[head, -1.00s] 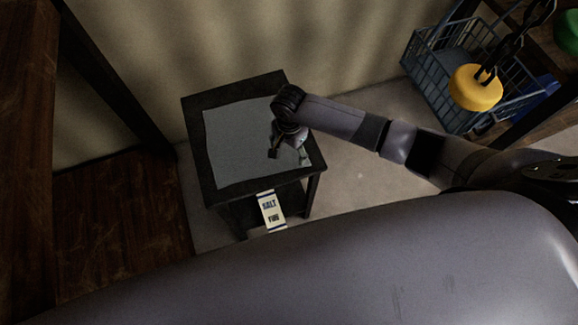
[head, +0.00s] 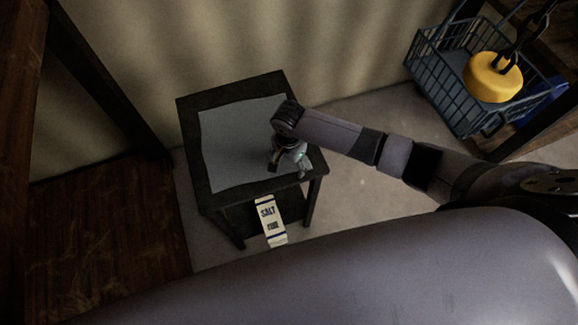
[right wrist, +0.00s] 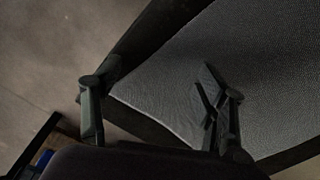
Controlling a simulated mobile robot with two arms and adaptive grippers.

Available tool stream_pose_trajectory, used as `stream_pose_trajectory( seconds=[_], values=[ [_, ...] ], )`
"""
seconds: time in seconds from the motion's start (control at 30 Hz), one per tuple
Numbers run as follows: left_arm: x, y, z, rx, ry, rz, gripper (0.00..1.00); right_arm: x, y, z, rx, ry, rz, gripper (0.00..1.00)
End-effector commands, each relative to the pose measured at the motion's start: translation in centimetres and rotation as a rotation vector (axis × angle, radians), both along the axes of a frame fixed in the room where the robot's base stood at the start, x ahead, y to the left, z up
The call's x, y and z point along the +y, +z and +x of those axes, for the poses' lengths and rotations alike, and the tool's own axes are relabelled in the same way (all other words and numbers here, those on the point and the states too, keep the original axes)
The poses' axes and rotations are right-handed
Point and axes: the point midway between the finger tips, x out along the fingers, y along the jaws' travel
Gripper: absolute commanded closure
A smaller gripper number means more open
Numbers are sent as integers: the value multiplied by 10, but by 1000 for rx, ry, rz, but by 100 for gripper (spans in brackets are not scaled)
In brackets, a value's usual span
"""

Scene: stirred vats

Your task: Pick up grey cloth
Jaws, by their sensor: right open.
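The grey cloth (head: 232,150) lies flat over most of the top of a small dark table (head: 196,104). In the right wrist view the cloth (right wrist: 255,85) fills the right side, with one corner near the fingers. My right gripper (head: 287,168) is over the cloth's front right part, near the table's edge. In the right wrist view my right gripper (right wrist: 158,95) is open, its fingers wide apart on either side of the cloth's corner. I cannot tell whether the fingertips touch the cloth.
A white packet lettered "SALT" (head: 270,220) shows at the table's lower shelf. A blue-grey wire basket (head: 436,88) stands at the upper right, with a yellow object (head: 493,77) over it. A wall is behind the table. Bare floor (head: 365,190) lies right of it.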

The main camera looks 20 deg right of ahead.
Motion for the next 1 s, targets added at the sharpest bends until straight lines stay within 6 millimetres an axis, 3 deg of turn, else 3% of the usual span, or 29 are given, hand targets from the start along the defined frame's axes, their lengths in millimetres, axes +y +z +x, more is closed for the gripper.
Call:
stream_pose_trajectory(
  seconds=[0.23,1.0],
  values=[
    [0,-4,1,-1,0,0,64,0,-6,0,0,-1,0,33],
    [0,-3,1,-2,0,0,64,-2,-7,-3,8,0,-5,59]
  ],
)
